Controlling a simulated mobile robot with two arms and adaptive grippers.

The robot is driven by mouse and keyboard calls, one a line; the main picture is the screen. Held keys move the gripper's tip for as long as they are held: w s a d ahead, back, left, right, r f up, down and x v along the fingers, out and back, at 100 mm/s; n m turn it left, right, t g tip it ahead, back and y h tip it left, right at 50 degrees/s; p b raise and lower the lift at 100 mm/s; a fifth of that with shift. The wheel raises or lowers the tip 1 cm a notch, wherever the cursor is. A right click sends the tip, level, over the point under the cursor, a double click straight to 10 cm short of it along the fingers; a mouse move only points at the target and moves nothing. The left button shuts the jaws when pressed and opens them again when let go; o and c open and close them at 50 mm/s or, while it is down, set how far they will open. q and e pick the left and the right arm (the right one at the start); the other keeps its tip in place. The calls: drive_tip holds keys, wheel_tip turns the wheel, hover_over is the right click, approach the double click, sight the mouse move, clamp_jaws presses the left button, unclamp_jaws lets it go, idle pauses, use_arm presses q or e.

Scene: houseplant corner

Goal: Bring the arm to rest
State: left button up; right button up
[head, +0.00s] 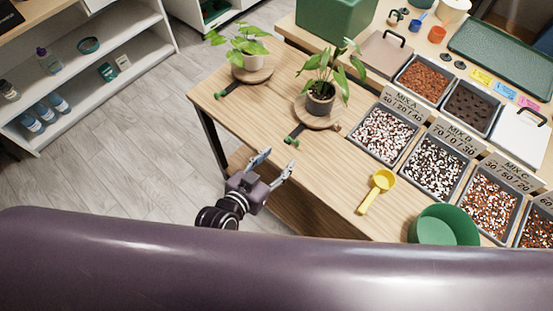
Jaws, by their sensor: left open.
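My left gripper (272,166) is open and empty. It is at the near left edge of the wooden table (338,180), in front of the two potted plants. Its wrist comes up from behind a large dark purple-grey part of my own body that fills the bottom of the head view. I cannot tell whether its fingers touch the table edge. My right gripper is not in view.
A yellow scoop (379,184), a green bowl (443,229) and trays of mix (384,134) lie to the right. Shelves (100,70) stand at left; open floor (110,160) lies between.

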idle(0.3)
use_arm(q)
drive_tip(key=s+a+f+n+g+y+b, duration=0.15)
drive_tip(key=s+a+f+g, duration=0.35)
drive_tip(key=f, duration=0.9)
drive_tip(key=s+a+f+y+b, duration=0.15)
drive_tip(key=s+a+f, duration=0.35)
drive_tip(key=f, duration=0.8)
drive_tip(key=s+a+f+g+y, duration=0.1)
drive_tip(key=s+a+f+g, duration=0.1)
drive_tip(key=s+f, duration=0.3)
drive_tip(key=s+a+f+n+g+y, duration=0.1)
drive_tip(key=s+a+f, duration=0.3)
drive_tip(key=s, duration=0.8)
drive_tip(key=s+a+f+g+y, duration=0.1)
drive_tip(key=s+a+f+g, duration=0.2)
drive_tip(key=s+f, duration=0.5)
drive_tip(key=shift+s+a+b, duration=0.4)
drive_tip(key=shift+s+a, duration=0.1)
drive_tip(key=shift+s, duration=0.35)
